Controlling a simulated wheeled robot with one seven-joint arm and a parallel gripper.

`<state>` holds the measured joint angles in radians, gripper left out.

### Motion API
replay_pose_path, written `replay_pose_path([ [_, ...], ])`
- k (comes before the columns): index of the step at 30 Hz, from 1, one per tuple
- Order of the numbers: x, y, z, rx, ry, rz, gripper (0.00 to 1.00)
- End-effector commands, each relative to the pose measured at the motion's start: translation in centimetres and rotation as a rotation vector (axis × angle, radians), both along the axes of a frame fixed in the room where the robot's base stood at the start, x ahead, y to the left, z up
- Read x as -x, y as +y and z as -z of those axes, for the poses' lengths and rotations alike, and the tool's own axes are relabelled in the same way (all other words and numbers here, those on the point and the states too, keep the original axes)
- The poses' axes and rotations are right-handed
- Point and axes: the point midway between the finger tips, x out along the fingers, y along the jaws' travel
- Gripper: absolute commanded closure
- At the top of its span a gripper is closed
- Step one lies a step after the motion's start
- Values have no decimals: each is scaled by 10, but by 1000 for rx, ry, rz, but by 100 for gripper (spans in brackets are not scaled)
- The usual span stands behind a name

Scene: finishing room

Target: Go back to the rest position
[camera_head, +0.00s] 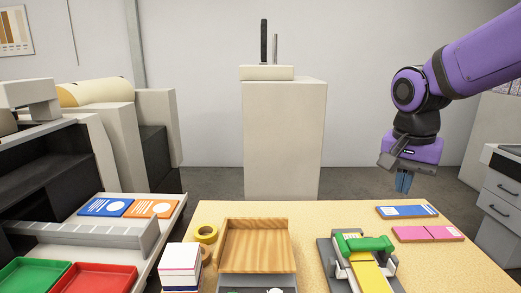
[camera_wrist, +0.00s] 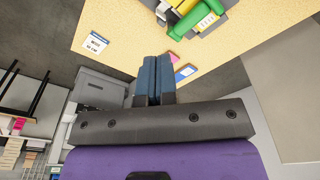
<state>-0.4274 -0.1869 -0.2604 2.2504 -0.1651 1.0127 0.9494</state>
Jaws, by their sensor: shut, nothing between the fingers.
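My gripper (camera_head: 404,182) hangs from the purple arm at the right in the head view, above the back right part of the table and apart from it. It points down, with its blue fingers together and nothing between them. In the wrist view the shut fingers (camera_wrist: 153,80) show in the middle, with the table's edge and floor beyond them.
The table (camera_head: 310,225) holds a wooden tray (camera_head: 254,245), a green-handled device (camera_head: 364,243), a blue booklet (camera_head: 406,211), a pink booklet (camera_head: 428,233), tape rolls (camera_head: 206,234) and a paper stack (camera_head: 180,267). A drawer cabinet (camera_head: 502,200) stands right. Air around my gripper looks clear.

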Motion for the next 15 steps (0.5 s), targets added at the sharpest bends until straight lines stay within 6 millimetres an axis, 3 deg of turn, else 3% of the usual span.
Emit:
replay_pose_path([
  [6,51,-19,-24,-44,-107,-216,100],
  [15,117,-29,-39,14,-264,-513,100],
])
